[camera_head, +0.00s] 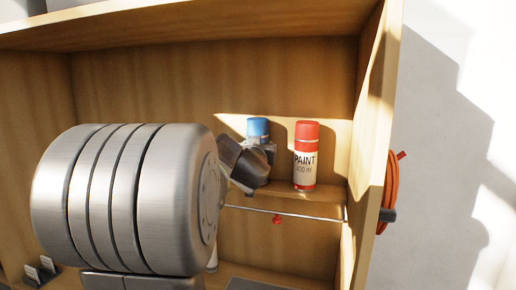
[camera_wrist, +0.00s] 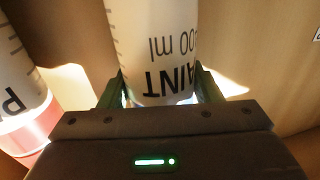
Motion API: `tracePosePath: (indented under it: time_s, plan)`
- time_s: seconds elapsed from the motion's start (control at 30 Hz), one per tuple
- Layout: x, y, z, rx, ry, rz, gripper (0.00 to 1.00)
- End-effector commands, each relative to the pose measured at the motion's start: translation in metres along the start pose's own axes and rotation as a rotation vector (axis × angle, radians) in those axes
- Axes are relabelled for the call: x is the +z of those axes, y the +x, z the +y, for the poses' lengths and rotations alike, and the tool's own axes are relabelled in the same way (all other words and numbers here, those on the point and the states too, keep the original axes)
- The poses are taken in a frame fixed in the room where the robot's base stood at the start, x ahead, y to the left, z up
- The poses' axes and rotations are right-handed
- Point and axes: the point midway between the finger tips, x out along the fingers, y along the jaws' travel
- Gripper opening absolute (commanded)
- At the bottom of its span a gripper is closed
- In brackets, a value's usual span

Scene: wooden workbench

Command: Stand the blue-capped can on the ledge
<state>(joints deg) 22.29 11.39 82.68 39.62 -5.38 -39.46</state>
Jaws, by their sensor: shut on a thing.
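The blue-capped can (camera_head: 258,128) is upright at the back of the bench in the head view, left of the red can. My gripper (camera_head: 262,168) is around its body. The wrist view shows my gripper (camera_wrist: 160,92) shut on the can's white body (camera_wrist: 155,40), a finger on each side. The cap is out of that view. The wooden ledge (camera_head: 325,196) runs behind my gripper. The can's bottom is hidden by the gripper in the head view, so I cannot tell whether it touches the ledge.
A red paint can (camera_head: 305,158) stands on the ledge close to the right; it also shows at the left of the wrist view (camera_wrist: 20,85). A thin rod (camera_head: 300,215) runs below the ledge. The side panel (camera_head: 372,130) bounds the right, with an orange coil (camera_head: 390,190) outside.

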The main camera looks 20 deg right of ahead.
Motion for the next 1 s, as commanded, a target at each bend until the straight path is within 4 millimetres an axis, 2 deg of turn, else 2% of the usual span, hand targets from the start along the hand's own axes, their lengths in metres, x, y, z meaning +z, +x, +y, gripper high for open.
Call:
tracePosePath:
  time_s: [0.07, 0.1, 0.2, 0.6, 0.77, 1.0]
  plan:
    - [0.004, 0.000, 0.000, 0.000, 0.000, 0.001, 0.24]
    - [0.004, 0.000, 0.000, 0.000, 0.000, -0.001, 0.64]
    - [0.003, 0.000, 0.000, 0.000, 0.000, -0.001, 0.80]
    - [-0.003, -0.001, 0.000, 0.000, 0.000, -0.001, 0.80]
    - [-0.002, -0.025, 0.000, 0.000, 0.000, 0.000, 0.80]
    - [-0.003, -0.072, 0.000, -0.001, 0.000, 0.001, 0.80]
